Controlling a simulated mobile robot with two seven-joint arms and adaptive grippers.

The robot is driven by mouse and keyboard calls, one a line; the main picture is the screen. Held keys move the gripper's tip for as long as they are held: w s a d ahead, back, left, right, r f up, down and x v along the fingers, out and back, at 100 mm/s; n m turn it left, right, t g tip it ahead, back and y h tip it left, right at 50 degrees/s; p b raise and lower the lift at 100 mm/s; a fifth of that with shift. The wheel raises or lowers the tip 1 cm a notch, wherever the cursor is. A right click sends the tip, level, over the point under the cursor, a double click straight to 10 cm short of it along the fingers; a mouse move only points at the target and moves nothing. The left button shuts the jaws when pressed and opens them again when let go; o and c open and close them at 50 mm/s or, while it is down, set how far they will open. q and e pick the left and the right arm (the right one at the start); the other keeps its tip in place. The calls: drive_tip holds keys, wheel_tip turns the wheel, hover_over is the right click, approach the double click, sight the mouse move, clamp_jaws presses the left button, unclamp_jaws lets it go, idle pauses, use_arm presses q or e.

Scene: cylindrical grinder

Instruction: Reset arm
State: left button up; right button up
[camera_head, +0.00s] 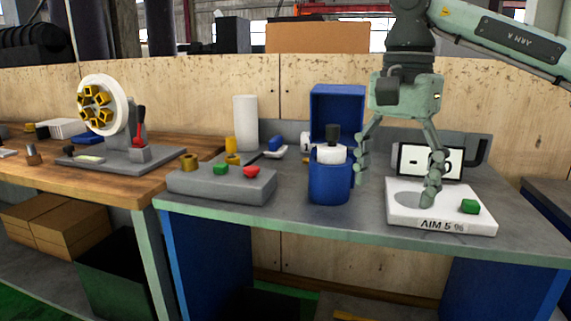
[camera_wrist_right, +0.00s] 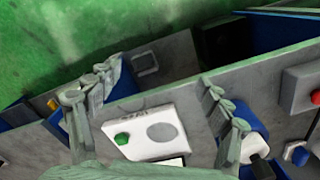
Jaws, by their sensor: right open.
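My right arm (camera_head: 500,38) comes in from the top right of the head view. Its gripper (camera_head: 398,178) points down with its fingers spread wide and nothing between them. The gripper is over the grey table, between a blue canister (camera_head: 330,180) and a white box (camera_head: 440,222) marked "AIM 5 %". One finger hangs beside the canister; the other is in front of the box's top. In the right wrist view, the open fingers (camera_wrist_right: 161,82) frame the white box (camera_wrist_right: 142,125), with its grey disc and green button. My left gripper is in neither view.
A grey button box (camera_head: 222,186), a white cylinder (camera_head: 245,125) and an open blue bin (camera_head: 338,106) stand on the grey table (camera_head: 300,220). A screen (camera_head: 418,160) is behind the white box. A wooden bench (camera_head: 110,184) with a wheel device (camera_head: 104,105) is at left.

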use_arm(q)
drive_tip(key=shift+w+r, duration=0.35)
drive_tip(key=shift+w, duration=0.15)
use_arm(e)
drive_tip(key=shift+d+f+n, duration=0.15)
drive_tip(key=shift+f+n, duration=0.45)
drive_tip(key=shift+f, duration=0.65)
